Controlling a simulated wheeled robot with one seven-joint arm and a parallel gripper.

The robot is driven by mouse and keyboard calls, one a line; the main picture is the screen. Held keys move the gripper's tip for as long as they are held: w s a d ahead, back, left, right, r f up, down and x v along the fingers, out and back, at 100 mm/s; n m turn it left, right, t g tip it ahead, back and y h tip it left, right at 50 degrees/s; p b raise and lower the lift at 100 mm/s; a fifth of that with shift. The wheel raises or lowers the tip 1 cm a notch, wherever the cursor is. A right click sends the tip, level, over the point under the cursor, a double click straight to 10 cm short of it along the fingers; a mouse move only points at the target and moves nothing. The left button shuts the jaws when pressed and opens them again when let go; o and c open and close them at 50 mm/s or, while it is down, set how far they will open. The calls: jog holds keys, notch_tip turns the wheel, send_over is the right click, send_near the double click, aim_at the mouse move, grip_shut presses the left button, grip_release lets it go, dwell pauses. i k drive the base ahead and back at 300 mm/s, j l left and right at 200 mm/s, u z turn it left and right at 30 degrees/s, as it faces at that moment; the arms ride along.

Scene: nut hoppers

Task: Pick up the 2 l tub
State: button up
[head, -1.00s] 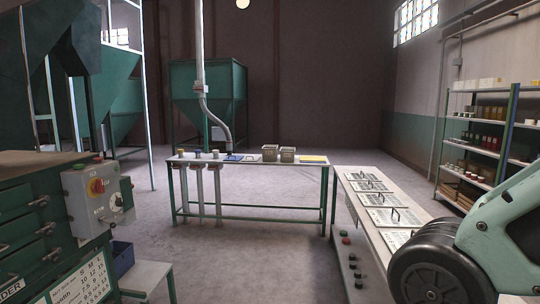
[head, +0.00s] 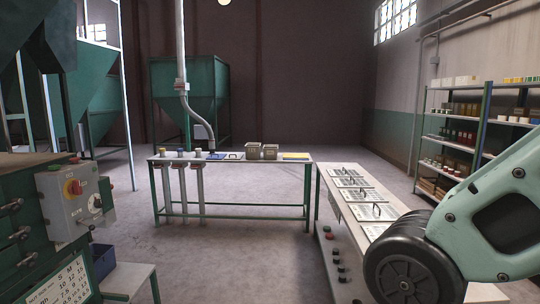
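Two small brown-grey square containers, the left one (head: 253,151) and the right one (head: 270,151), stand side by side on the far table (head: 245,161). They are too small to tell whether either is the 2 l tub. Several small cups (head: 180,152) stand at the table's left end. My arm shows at the lower right, well apart from the table. My gripper is outside the picture.
A counter with hatches (head: 349,196) runs along the right. A green machine with a control box (head: 75,200) and a low stool (head: 127,279) stand at the left. Shelves (head: 455,140) line the right wall. The floor before the table is clear.

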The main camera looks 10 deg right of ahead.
aim_at(252, 150)
jog(key=i+u, duration=0.35)
jog(key=i, duration=3.55)
jog(key=i+j+z, duration=0.15)
jog(key=i, duration=0.5)
jog(key=i+j, duration=0.15)
jog(key=i, duration=0.45)
jog(key=i+j+z, duration=0.1)
jog(key=i+z, duration=0.3)
jog(key=i+j+z, duration=0.2)
jog(key=z, duration=0.25)
jog(key=i+j+z, duration=0.7)
jog(key=z, duration=0.15)
jog(key=i+j+z, duration=0.25)
jog(key=j, duration=0.15)
jog(key=j+z, duration=0.2)
jog(key=j, duration=0.2)
